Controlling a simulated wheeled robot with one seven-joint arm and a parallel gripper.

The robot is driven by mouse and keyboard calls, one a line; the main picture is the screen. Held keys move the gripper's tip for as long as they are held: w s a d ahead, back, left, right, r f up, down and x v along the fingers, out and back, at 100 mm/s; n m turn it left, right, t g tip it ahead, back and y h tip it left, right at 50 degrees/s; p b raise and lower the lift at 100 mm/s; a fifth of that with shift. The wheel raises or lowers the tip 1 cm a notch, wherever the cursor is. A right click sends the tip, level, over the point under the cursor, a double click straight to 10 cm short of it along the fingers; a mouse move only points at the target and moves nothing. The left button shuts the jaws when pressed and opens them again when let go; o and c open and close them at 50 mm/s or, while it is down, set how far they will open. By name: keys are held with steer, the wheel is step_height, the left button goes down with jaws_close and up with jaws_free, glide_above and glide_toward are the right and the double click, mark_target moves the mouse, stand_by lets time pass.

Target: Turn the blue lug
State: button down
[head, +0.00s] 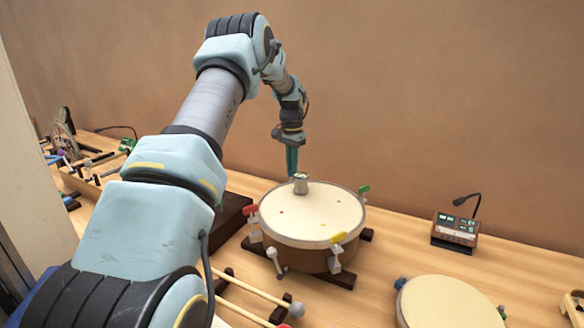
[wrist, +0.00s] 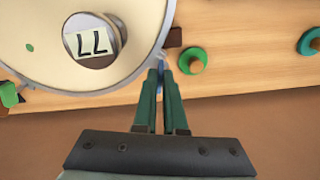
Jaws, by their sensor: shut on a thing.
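The round drum (head: 312,212) has a cream head and brown shell. It carries a red lug (head: 252,210), a yellow lug (head: 339,238) and a green lug (head: 364,189) around its rim. The blue lug (wrist: 162,59) shows only as a small sliver at the rim in the wrist view, between my fingertips. In the head view it is hidden behind the drum. My gripper (wrist: 160,72), with dark green fingers, points down at the drum's far edge and is shut on the blue lug. The fingers hide most of it.
A red-brown device (head: 455,230) stands to the right, a second drum (head: 450,302) in front. Mallets (head: 255,296) lie nearby.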

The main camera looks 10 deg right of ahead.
stand_by(0.4)
steer(key=c, duration=1)
jaws_free()
step_height(320, 180, up, 11)
steer(key=shift+f+b, duration=0.1)
steer(key=shift+b, duration=1.15)
steer(key=shift+a, duration=0.1)
